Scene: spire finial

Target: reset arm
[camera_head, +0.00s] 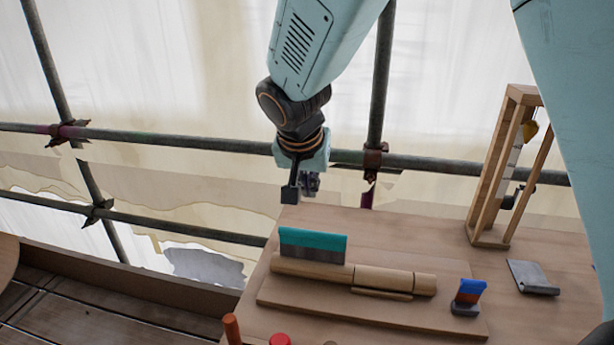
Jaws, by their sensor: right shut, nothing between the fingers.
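My right gripper (300,188) hangs in the upper middle of the view, pointing down, just past the far left corner of the wooden worktable (390,226). It is shut and empty, apart from everything on the table. Its dark fingers are small and partly overlap in this view. My left gripper is not in view.
A board (440,315) on the table bears a wooden cylinder (395,279) and a teal-topped scraper (312,245). A blue-topped tool (468,296), a grey metal plate (531,277) and a wooden frame (487,190) stand right. Scaffold pipes (225,142) run behind my gripper.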

